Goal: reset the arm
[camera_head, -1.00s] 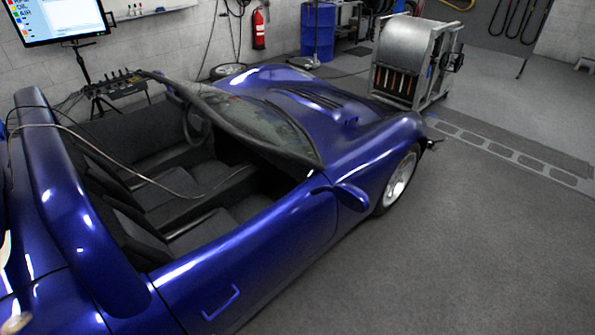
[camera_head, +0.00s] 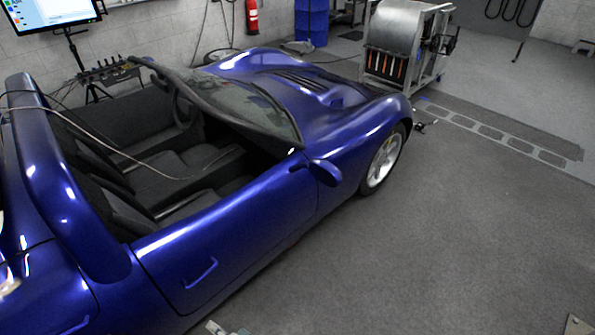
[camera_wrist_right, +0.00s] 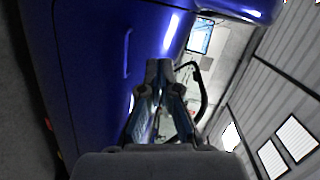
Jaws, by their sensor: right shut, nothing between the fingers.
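My right gripper (camera_wrist_right: 159,72) shows in the right wrist view, with its dark fingers together and nothing between them. The blue side of the open-top car (camera_wrist_right: 95,60) fills the left part behind it; I cannot tell whether they touch. In the head view only small pale pieces show at the bottom edge and bottom right corner, too cut off to tell which part of me they are. My left gripper is not recognisable in any view. The blue car (camera_head: 255,220) stands at the left and centre of the head view.
A metal roller machine (camera_head: 402,45) stands beyond the car's nose. A blue drum (camera_head: 311,22), a red extinguisher (camera_head: 252,16) and a monitor (camera_head: 48,14) are along the back. A cable (camera_head: 95,135) runs over the cabin.

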